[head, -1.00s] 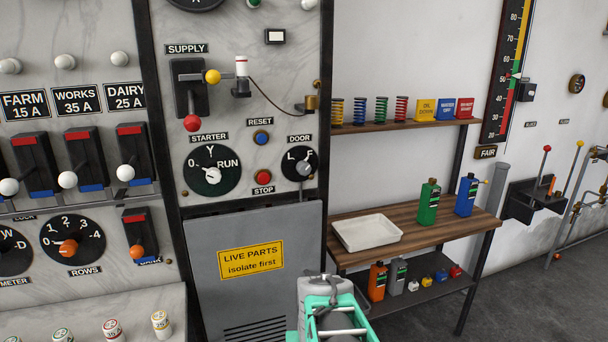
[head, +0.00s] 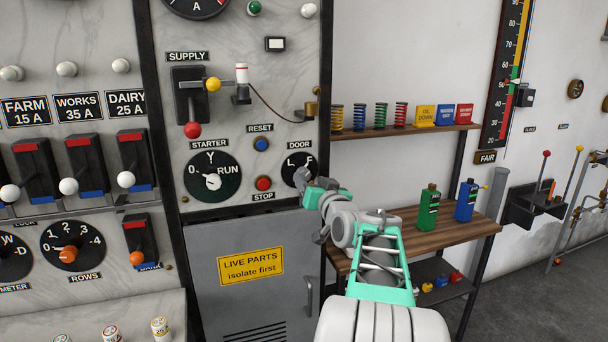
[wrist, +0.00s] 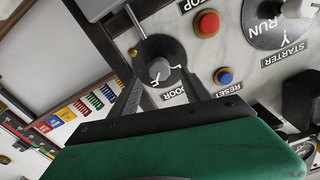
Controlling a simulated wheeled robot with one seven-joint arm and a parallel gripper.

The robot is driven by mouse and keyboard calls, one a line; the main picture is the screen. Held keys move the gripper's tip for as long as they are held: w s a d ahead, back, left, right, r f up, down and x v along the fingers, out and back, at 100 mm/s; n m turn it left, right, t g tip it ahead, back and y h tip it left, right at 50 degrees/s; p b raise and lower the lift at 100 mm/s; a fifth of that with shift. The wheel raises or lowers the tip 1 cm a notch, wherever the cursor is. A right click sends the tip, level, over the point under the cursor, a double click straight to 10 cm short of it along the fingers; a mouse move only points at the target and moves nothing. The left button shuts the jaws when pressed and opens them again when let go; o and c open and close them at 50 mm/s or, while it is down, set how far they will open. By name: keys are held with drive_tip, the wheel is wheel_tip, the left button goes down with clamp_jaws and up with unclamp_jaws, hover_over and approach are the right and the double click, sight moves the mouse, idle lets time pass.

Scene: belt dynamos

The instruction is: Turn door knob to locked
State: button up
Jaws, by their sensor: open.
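The door knob's black dial (head: 291,171) is on the grey panel under the DOOR label, with L at its left and F at its right. My gripper (head: 309,181) is in front of its lower right part and hides the knob there. In the wrist view the dial (wrist: 158,58) appears upside down, with a grey knob at its middle. My gripper (wrist: 160,75) is open, its two dark fingers reaching toward the dial, one on each side. I cannot tell whether they touch the knob or which letter it points at.
The red stop button (head: 263,183) and blue reset button (head: 261,144) are close to the left of the dial. The starter dial (head: 212,178) is further left. Below is the grey cabinet door (head: 215,235) with a handle. A wooden bench (head: 405,235) is at right.

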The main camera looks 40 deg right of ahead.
sight(305, 176)
drive_tip(key=p+x, duration=0.1)
drive_tip(key=x, duration=0.5)
drive_tip(key=shift+f, duration=0.1)
drive_tip(key=shift+c, duration=0.5)
clamp_jaws()
